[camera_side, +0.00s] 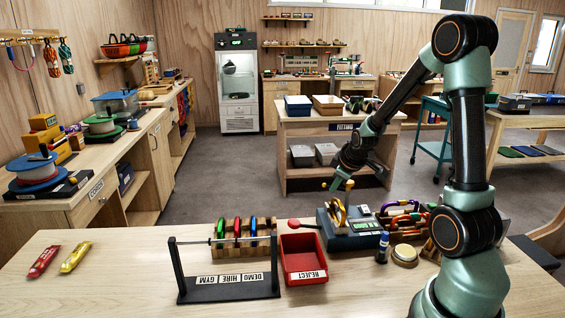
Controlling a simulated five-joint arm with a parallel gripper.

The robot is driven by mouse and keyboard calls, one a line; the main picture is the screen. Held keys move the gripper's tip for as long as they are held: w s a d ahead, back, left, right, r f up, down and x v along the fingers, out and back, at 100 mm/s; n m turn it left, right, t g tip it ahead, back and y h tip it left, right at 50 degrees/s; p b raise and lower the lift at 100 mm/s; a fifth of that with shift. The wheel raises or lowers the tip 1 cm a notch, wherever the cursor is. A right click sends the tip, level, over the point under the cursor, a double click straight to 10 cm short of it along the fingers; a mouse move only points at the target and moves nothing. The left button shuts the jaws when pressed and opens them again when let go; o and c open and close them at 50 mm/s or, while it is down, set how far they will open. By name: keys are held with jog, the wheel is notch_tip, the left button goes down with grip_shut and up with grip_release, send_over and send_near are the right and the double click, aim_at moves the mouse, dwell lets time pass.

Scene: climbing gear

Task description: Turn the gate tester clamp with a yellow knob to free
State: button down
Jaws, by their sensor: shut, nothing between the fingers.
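The gate tester (352,240) is a blue-grey box with a small display, standing on the table right of the red bin. A gold-coloured ring-shaped part (338,213) stands upright on its left half. My gripper (338,184) points down over the tester's left half, shut and empty. Its fingertips are small and dark here; I cannot tell whether they touch the knob. The clamp's setting is too small to read.
A red REJECT bin (303,262) and a black rail stand (228,286) labelled GYM, HIRE and DEMO are to the left. A red-ended lever (295,223) sticks out beside the tester. Carabiners (405,220), a blue bottle (382,247) and a round tin (404,256) crowd its right.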

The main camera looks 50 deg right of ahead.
jog(key=shift+d, duration=0.2)
jog(key=shift+w+d+f+m, duration=0.15)
jog(key=shift+w+d+m, duration=0.1)
jog(key=shift+d+m, duration=0.2)
jog(key=shift+w+d, duration=0.25)
jog(key=shift+d, duration=0.05)
